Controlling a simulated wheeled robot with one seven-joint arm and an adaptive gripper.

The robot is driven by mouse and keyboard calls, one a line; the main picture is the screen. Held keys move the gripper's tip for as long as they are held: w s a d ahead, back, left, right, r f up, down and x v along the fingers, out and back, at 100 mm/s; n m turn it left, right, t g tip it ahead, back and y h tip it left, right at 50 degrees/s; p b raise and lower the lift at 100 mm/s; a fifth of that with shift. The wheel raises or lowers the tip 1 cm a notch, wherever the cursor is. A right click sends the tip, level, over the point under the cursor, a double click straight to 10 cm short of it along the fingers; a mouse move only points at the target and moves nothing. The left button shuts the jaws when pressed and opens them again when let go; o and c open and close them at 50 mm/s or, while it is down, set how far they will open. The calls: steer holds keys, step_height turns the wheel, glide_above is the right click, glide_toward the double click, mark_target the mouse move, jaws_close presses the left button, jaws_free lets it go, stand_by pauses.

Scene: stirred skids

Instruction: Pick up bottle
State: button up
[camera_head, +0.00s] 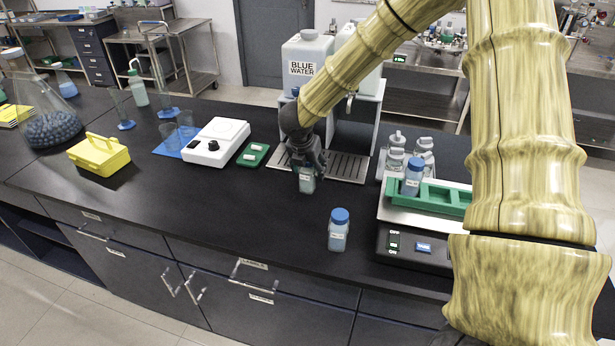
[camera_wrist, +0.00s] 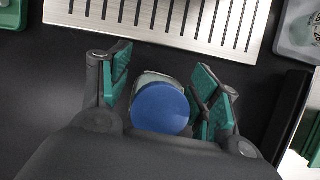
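A small bottle with a blue cap (camera_wrist: 160,108) is between the two green-padded fingers of my gripper (camera_wrist: 164,82) in the wrist view. A gap shows on the left of the cap; the right finger is close to it. My gripper looks open around the bottle. In the head view my gripper (camera_head: 308,160) points down over this bottle (camera_head: 307,184), which is near the drip tray; its cap is hidden by the gripper. A second blue-capped bottle (camera_head: 338,236) stands upright nearer the front edge. A third bottle (camera_head: 412,178) stands in the green rack (camera_head: 440,196).
Clear glass bottles (camera_head: 396,150) and a scale (camera_head: 415,248) are to the right. A white hot plate (camera_head: 216,142) and yellow box (camera_head: 99,155) are left. The front middle counter is mostly clear.

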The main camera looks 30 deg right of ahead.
steer(key=c, duration=0.9)
steer(key=shift+o, duration=0.2)
